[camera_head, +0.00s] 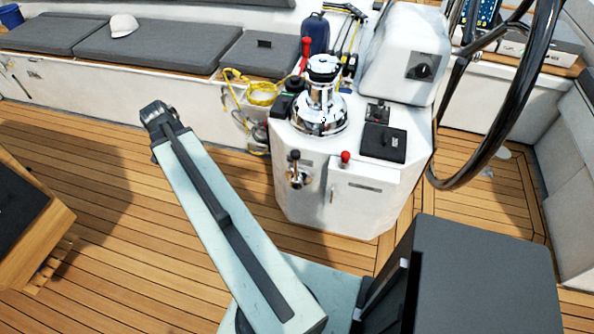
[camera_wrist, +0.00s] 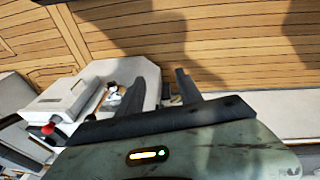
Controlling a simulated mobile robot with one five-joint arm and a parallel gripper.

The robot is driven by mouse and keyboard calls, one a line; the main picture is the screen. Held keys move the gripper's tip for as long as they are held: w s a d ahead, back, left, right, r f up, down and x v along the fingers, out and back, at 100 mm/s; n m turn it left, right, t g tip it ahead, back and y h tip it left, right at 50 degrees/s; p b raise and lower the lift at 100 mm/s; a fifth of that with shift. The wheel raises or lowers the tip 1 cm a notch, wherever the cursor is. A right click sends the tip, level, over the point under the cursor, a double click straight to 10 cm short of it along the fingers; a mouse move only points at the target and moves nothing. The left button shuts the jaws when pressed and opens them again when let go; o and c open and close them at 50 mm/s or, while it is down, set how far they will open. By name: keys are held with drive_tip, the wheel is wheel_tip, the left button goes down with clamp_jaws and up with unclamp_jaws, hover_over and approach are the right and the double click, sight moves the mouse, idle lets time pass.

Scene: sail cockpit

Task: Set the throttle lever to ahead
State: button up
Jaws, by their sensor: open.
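A lever with a black knob on a chrome mount (camera_head: 297,175), which looks like the throttle lever, is on the front face of the white console (camera_head: 375,215). It stands about upright. The chrome mount also shows in the wrist view (camera_wrist: 113,92), left of my fingers. A red-knobbed lever (camera_head: 345,158) is to its right on the console, and its knob shows in the wrist view (camera_wrist: 47,129). My gripper (camera_head: 155,112) is left of and apart from the console, above the deck. In the wrist view my gripper (camera_wrist: 160,76) is open and empty.
A chrome winch (camera_head: 321,98) and a black-lidded panel (camera_head: 383,142) are on the console top. A large black wheel (camera_head: 500,115) is at right. A wooden table (camera_head: 35,225) is at left. Cushioned benches (camera_head: 150,45) line the back. The teak deck before the console is clear.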

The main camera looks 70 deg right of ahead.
drive_tip(key=s+d+f+m+g+b, duration=0.1)
drive_tip(key=s+d+f+m+b, duration=0.15)
drive_tip(key=s+d+m, duration=0.75)
drive_tip(key=m+g, duration=0.1)
drive_tip(key=m, duration=0.2)
approach(292, 153)
drive_tip(key=shift+h, duration=0.3)
drive_tip(key=x, duration=0.5)
drive_tip(key=shift+a+f+b, duration=0.2)
drive_tip(key=shift+f+b, duration=0.05)
drive_tip(key=shift+b, duration=0.15)
drive_tip(key=b+x, duration=1.1)
drive_tip(key=x, duration=0.1)
drive_tip(key=shift+a, duration=0.1)
drive_tip(key=shift+r, duration=0.1)
drive_tip(key=shift+c, duration=0.3)
clamp_jaws()
